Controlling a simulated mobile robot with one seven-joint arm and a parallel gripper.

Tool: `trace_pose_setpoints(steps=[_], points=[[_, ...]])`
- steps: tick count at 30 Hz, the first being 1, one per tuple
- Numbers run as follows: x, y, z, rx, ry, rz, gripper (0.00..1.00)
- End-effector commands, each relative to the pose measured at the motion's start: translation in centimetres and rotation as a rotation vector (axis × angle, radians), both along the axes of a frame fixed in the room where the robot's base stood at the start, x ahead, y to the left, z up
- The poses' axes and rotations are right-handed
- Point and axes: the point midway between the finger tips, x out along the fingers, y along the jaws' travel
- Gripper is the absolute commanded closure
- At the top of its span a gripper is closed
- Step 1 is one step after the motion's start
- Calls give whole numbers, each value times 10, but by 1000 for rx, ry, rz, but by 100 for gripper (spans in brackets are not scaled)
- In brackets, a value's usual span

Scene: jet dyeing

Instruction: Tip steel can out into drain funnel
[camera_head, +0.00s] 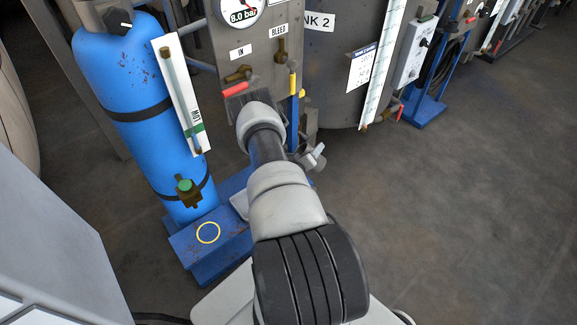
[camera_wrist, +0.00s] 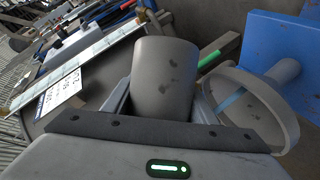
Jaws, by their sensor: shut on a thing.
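A grey steel can (camera_wrist: 165,75) with dark spots stands out in the middle of the wrist view. My gripper (camera_wrist: 162,101) is shut on it, with one finger on each side. A wide round grey funnel (camera_wrist: 284,112) is at the right of the wrist view, beside my right finger and apart from the can. The can's contents do not show, and I cannot tell how far it is tilted. In the head view, my arm reaches up towards the valve panel; the can and the funnel cannot be made out there.
A blue gas cylinder (camera_head: 125,90) stands left of my arm on a blue base (camera_head: 198,262). A grey panel (camera_head: 262,68) with a gauge, valves and red and yellow handles is just beyond my arm. A large tank (camera_head: 335,75) stands behind. Floor at the right is clear.

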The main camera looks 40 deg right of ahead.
Motion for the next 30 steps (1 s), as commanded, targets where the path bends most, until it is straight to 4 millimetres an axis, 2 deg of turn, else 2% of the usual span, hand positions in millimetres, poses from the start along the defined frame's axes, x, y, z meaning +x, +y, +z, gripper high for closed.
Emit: trace_pose_setpoints(steps=[30], points=[[-1, -1, -4, -57, 93, 0, 77]])
